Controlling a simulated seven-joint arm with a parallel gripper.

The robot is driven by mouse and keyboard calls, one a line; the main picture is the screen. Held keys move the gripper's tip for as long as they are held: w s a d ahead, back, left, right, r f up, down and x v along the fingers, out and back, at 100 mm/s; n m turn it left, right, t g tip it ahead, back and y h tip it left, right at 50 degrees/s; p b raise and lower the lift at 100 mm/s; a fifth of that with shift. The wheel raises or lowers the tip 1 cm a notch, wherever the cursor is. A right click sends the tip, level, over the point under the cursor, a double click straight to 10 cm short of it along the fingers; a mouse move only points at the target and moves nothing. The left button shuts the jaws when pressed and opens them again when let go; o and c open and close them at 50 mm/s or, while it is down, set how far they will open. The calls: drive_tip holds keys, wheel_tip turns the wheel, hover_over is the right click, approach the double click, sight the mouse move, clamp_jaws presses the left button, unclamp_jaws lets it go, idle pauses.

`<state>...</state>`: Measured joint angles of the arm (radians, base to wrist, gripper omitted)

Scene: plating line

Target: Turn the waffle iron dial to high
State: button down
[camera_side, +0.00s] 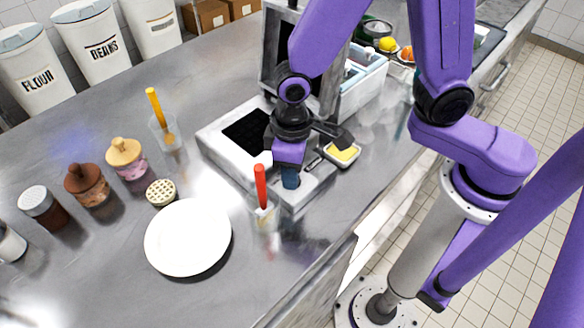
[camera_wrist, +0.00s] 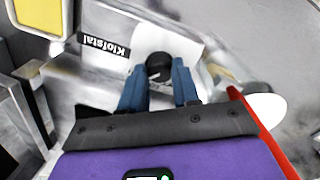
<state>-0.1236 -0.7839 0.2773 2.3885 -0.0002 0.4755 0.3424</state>
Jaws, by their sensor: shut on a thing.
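The waffle iron (camera_side: 222,150) stands on the steel counter with its lid (camera_side: 268,62) raised and its dark lower plate showing. Its front panel bears a "Klofstal" label in the wrist view. The black round dial (camera_wrist: 158,66) sits on that panel, with a small pale mark on it. My gripper (camera_side: 290,182) points down at the panel. In the wrist view my gripper (camera_wrist: 158,88) has its blue fingers on either side of the dial and is shut on it. The dial is hidden behind my fingers in the side view, and its setting cannot be read.
A glass with a red-handled tool (camera_side: 261,188) stands close to the gripper, near the panel. A small dish with a yellow block (camera_side: 342,153) is on the other side. A white plate (camera_side: 188,237) and several jars are at left.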

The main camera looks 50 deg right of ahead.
drive_tip(key=shift+m, duration=1.6)
drive_tip(key=c, duration=0.8)
unclamp_jaws()
wheel_tip(320, 180, up, 17)
drive_tip(key=shift+r, duration=0.2)
